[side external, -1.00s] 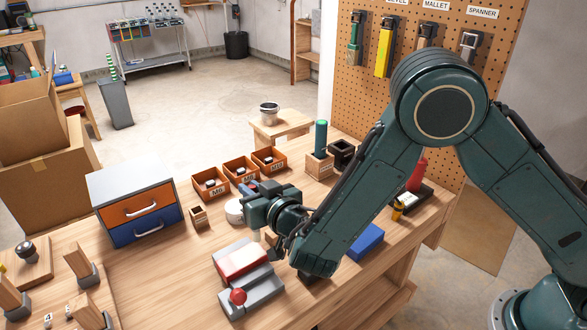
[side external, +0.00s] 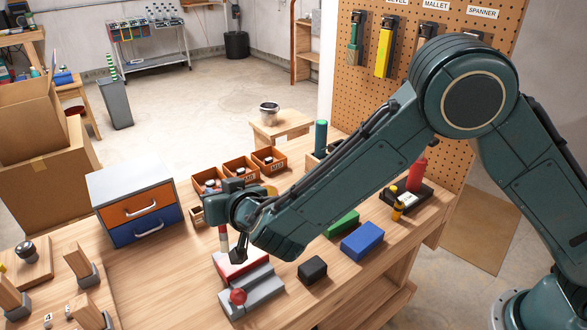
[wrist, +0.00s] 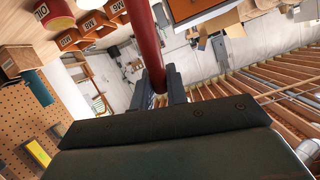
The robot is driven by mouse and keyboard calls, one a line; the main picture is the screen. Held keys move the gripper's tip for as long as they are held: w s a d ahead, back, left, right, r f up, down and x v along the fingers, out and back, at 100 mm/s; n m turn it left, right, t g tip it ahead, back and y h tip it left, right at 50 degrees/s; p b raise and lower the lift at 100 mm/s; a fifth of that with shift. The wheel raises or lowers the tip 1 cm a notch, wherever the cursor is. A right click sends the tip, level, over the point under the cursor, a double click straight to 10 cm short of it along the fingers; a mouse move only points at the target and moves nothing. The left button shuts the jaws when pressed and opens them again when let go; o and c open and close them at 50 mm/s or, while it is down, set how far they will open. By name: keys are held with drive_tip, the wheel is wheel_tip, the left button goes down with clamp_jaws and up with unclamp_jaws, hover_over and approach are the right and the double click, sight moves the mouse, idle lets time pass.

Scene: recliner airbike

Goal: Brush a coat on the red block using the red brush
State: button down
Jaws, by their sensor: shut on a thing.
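My gripper (wrist: 158,82) is shut on a red handle (wrist: 143,35), which looks like the red brush, in the wrist view. In the side view, part of the brush (side external: 222,233), red with a pale section, hangs below my gripper. The red block (side external: 238,263) sits on a grey stepped fixture (side external: 262,284) with a red ball knob in front. The brush's lower end is over or beside the block's back left part; I cannot tell whether they touch. My wrist hides part of the brush.
A black block (side external: 312,269), a blue block (side external: 362,240) and a green block (side external: 343,222) lie to the right. Orange bins (side external: 236,168) stand behind my gripper. A drawer cabinet (side external: 135,203) stands at the left. The tabletop between cabinet and fixture is clear.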

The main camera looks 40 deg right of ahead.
drive_tip(key=shift+f, duration=2.35)
idle(0.6)
drive_tip(key=shift+d, duration=0.1)
drive_tip(key=shift+d, duration=0.5)
drive_tip(key=shift+a, duration=0.1)
drive_tip(key=shift+a, duration=1.15)
drive_tip(key=shift+d, duration=0.1)
